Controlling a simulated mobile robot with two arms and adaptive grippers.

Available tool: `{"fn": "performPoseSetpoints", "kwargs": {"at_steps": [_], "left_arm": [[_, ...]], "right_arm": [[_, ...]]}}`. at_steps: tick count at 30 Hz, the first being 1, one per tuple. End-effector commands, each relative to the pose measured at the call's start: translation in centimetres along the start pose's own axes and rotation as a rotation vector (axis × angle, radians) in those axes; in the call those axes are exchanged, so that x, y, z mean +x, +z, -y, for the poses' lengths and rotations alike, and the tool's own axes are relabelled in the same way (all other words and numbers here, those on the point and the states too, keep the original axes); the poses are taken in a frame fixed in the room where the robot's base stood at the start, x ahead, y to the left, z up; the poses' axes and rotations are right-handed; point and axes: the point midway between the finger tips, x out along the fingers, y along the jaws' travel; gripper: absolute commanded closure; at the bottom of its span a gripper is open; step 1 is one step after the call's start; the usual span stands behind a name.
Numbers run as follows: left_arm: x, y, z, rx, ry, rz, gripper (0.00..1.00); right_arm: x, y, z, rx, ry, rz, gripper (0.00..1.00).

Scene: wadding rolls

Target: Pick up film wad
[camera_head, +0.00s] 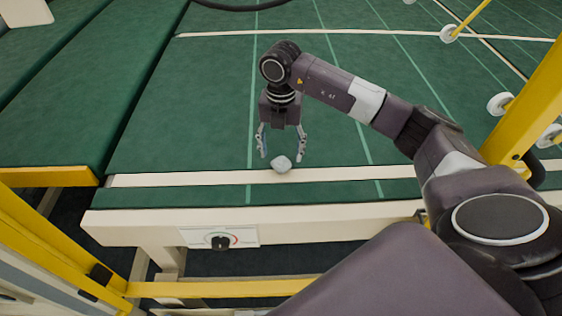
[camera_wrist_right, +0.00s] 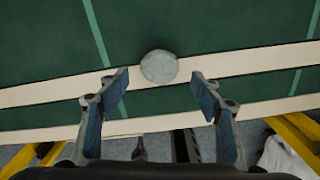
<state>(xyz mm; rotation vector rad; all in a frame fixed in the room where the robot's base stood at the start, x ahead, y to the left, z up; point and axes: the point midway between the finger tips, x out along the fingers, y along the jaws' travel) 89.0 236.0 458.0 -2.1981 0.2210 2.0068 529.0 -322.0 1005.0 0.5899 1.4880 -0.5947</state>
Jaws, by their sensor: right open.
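The film wad (camera_head: 281,164) is a small pale grey lump on the green table, at the cream strip near the table's front edge. It also shows in the right wrist view (camera_wrist_right: 159,66), just beyond the fingertips and roughly midway between them. My right gripper (camera_head: 282,157) points down over the table with its two fingers apart. In the right wrist view the fingers of my right gripper (camera_wrist_right: 160,84) are spread with nothing between them. The film wad looks apart from both fingers. My left gripper is not in view.
The green table (camera_head: 190,110) is wide and mostly clear, with pale lines across it. A dial panel (camera_head: 220,238) sits on its front edge. Yellow rails stand at the left (camera_head: 60,240) and right (camera_head: 530,100). White rollers (camera_head: 500,104) are at the right.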

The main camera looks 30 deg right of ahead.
Motion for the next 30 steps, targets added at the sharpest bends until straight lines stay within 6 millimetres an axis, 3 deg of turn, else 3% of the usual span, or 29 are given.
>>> {"fn": "performPoseSetpoints", "kwargs": {"at_steps": [3, 9, 17, 27, 30], "left_arm": [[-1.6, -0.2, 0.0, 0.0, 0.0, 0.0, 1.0], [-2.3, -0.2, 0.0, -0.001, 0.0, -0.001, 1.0], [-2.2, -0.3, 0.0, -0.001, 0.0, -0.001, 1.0], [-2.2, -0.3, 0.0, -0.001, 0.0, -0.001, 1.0], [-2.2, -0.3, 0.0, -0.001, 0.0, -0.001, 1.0]], "right_arm": [[1.3, 0.0, 0.0, -0.001, -0.003, -0.005, 0.41], [3.9, 0.1, -0.1, -0.002, 0.0, -0.002, 0.41], [4.3, 0.1, -0.1, -0.003, 0.002, -0.001, 0.41], [4.2, 0.1, -0.1, -0.003, 0.002, -0.001, 0.75], [4.2, 0.1, -0.1, -0.003, 0.002, -0.001, 0.75]]}}
